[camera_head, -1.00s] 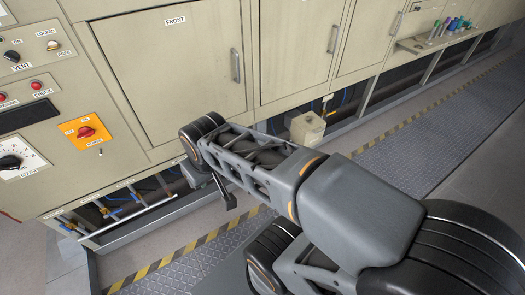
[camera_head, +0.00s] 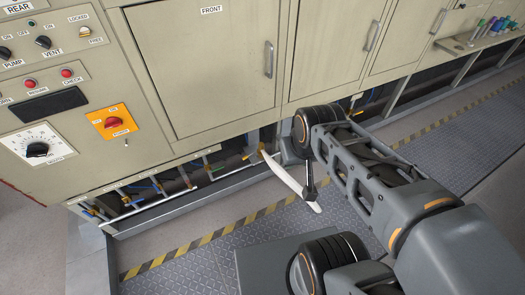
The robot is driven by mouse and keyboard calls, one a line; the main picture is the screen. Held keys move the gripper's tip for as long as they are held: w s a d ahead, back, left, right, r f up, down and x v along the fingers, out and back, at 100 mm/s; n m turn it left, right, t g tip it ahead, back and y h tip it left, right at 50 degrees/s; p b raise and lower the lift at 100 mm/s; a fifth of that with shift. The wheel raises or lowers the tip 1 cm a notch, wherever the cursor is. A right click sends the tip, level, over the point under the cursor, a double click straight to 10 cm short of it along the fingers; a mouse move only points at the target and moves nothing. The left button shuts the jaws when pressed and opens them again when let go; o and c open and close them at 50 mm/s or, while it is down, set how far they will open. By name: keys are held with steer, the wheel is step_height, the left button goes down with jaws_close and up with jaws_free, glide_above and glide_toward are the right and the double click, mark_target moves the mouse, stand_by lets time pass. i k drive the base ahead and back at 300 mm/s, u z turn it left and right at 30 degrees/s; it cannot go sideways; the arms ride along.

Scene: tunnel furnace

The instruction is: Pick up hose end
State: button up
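A white hose (camera_head: 285,176) hangs from near a yellow fitting (camera_head: 262,148) in the open gap under the cabinet. It slopes down to the right, and its free end (camera_head: 316,207) is just over the walkway. My gripper (camera_head: 310,193) points down beside that end, and its dark fingers overlap the hose in the picture. I cannot tell whether they touch it or are open or shut, as they are small and seen edge-on. My arm hides part of the gap behind.
The cabinet's FRONT door (camera_head: 205,70) is closed. An orange switch plate (camera_head: 113,121) and other controls are at the left. Pipes and small valves (camera_head: 130,200) fill the low gap. A patterned walkway (camera_head: 215,262) with a striped edge runs along the floor.

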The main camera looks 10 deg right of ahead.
mark_target(261, 149)
steer(key=k, duration=0.6)
steer(key=u, duration=0.8)
steer(key=i, duration=1.4)
steer(key=z, duration=0.75)
steer(key=i, duration=0.3)
steer(key=z, duration=0.35)
